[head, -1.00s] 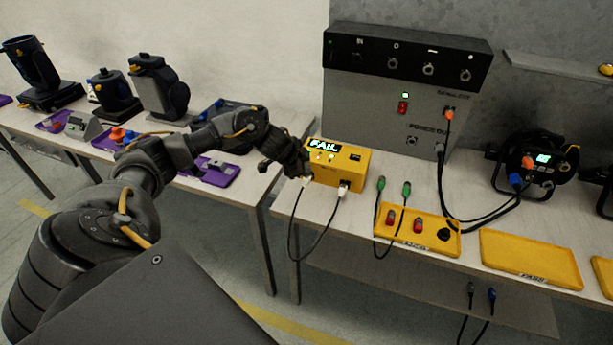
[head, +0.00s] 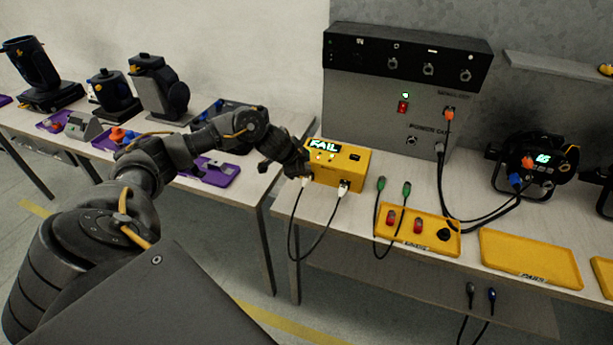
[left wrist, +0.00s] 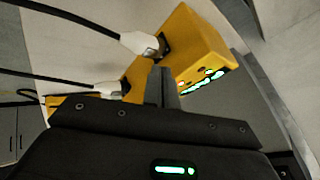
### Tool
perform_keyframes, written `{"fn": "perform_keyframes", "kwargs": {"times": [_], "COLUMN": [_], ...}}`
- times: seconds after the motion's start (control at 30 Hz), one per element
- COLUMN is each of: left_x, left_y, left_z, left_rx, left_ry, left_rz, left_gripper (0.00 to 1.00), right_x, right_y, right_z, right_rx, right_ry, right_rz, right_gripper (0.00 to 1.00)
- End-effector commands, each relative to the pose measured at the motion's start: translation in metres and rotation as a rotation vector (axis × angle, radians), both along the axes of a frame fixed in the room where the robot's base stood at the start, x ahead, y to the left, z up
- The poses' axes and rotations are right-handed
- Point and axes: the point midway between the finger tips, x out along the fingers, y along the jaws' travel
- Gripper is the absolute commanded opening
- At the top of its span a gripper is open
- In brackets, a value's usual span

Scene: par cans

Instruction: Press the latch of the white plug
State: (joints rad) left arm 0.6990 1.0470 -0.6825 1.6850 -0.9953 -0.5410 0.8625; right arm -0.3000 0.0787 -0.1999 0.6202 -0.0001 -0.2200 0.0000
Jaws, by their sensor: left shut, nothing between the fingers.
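The yellow tester box (head: 340,164) stands on the bench and its screen reads FAIL. Two white plugs sit in its front face: a left white plug (head: 304,181) and a right white plug (head: 343,187), each with a dark cable hanging down. My left gripper (head: 302,172) is shut and empty, right at the left plug and partly covering it. In the left wrist view the shut fingers (left wrist: 162,88) stand before the box, with the left plug (left wrist: 138,42) just above their tips and the right plug (left wrist: 108,88) to their left. I cannot tell whether the fingers touch the latch.
A yellow tray (head: 448,240) with red and black parts lies right of the box, with green-ended cables (head: 406,189) beside it. A grey panel unit (head: 375,110) stands behind. An empty yellow tray (head: 530,258) and a black lamp (head: 535,162) are further right.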

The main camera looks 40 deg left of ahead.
Motion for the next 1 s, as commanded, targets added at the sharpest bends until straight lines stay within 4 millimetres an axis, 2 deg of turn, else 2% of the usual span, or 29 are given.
{"fn": "perform_keyframes", "kwargs": {"times": [1.0], "left_x": [0.0004], "left_y": [-0.0001], "left_z": [-0.0085], "left_rx": [0.000], "left_ry": [0.000], "left_rz": [0.000], "left_gripper": [0.00], "right_x": [-0.0001], "right_y": [-0.0006], "right_z": [-0.0002], "right_rx": [-0.001], "right_ry": [0.000], "right_rz": [0.001], "right_gripper": [0.46]}}
